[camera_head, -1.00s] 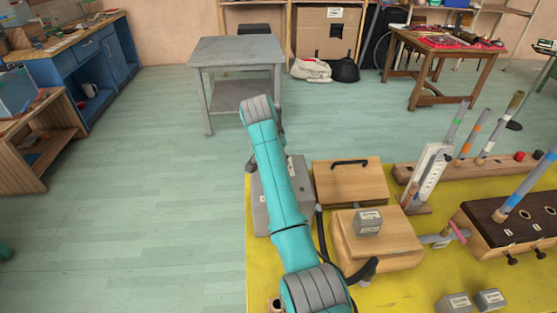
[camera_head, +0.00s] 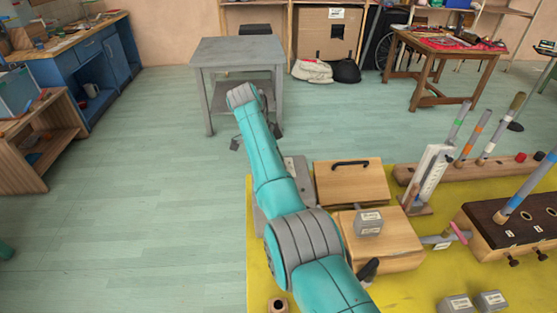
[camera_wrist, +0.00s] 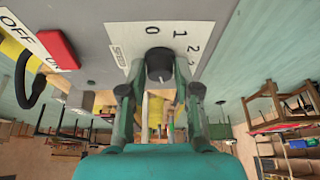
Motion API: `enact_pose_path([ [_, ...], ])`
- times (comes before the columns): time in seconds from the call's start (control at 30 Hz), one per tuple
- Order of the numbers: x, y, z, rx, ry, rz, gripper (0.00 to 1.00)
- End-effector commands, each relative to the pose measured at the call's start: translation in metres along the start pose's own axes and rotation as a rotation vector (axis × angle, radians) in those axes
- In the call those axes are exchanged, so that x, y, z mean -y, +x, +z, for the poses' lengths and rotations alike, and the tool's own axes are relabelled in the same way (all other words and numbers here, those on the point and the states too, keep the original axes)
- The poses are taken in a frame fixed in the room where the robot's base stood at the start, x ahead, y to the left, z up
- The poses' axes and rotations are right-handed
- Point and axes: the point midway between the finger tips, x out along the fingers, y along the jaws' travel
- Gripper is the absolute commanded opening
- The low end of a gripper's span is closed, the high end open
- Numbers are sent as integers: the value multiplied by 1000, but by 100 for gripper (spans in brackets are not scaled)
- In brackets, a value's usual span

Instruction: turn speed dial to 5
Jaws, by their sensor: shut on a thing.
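The speed dial (camera_wrist: 160,62) is a dark round knob on a grey panel in the wrist view, beside a white scale plate (camera_wrist: 125,57). The figures 0, 1 and 2 show along the scale; a 5 is not in sight. My gripper (camera_wrist: 159,78) is shut on the dial, with one finger at each side of it. The dial's pointer setting is not clear. In the head view the grey control box (camera_head: 300,172) stands at the yellow table's left edge, largely hidden by my arm. The dial is hidden there.
A wooden box with a black handle (camera_head: 351,181) stands right of the control box. Floor left of the table is clear.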

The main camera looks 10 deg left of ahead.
Motion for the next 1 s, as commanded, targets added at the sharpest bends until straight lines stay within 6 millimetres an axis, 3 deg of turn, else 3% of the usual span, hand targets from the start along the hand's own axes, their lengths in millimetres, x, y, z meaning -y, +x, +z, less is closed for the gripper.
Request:
enact_pose_path([
  [0.33,0,1,1,2,102,47,0],
  [0.9,0,2,2,2,123,55,0],
  [0.93,0,2,2,2,122,55,37],
  [1.0,0,2,2,2,123,55,54],
])
